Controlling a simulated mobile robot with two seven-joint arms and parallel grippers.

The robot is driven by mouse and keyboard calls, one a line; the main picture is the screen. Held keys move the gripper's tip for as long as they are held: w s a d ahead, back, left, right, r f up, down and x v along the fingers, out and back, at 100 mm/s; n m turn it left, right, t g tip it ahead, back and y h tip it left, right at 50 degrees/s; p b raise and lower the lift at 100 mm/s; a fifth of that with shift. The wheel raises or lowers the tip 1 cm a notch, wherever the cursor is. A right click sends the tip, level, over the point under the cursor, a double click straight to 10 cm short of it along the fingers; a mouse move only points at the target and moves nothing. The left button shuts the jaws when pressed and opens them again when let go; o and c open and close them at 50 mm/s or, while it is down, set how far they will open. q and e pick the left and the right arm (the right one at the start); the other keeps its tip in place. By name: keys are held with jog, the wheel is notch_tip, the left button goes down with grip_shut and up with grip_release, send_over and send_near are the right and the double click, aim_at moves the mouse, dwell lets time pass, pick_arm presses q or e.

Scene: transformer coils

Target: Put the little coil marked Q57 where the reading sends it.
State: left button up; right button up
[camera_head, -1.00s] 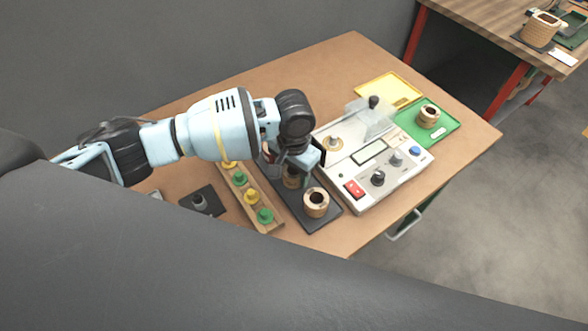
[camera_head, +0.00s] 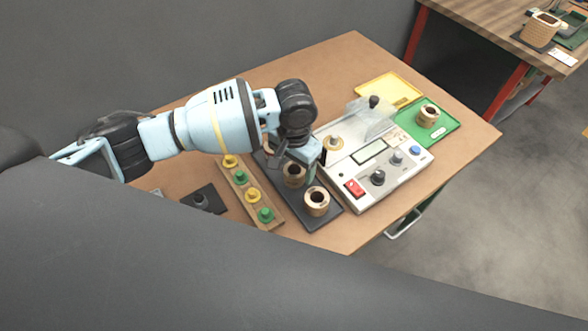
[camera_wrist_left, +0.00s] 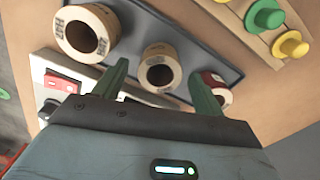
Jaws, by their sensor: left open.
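Wooden-coloured coils stand on a dark tray (camera_head: 327,222): a front coil (camera_head: 317,201), a middle coil (camera_head: 293,175) and a back coil mostly hidden by my arm. The wrist view shows the front coil (camera_wrist_left: 88,34), the middle coil (camera_wrist_left: 160,68) and a red-marked coil (camera_wrist_left: 222,95). The meter (camera_head: 375,160) has a display (camera_head: 369,152) I cannot read.
A green tray (camera_head: 445,126) holds a coil (camera_head: 429,115); a yellow tray (camera_head: 388,88) beside it looks empty. A wooden strip with green and yellow pegs (camera_head: 252,196) lies left of the dark tray.

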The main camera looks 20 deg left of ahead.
pick_arm(q)
notch_tip(320, 180, up, 10)
jog(key=p, duration=0.1)
jog(key=shift+f, duration=0.15)
dwell(0.5)
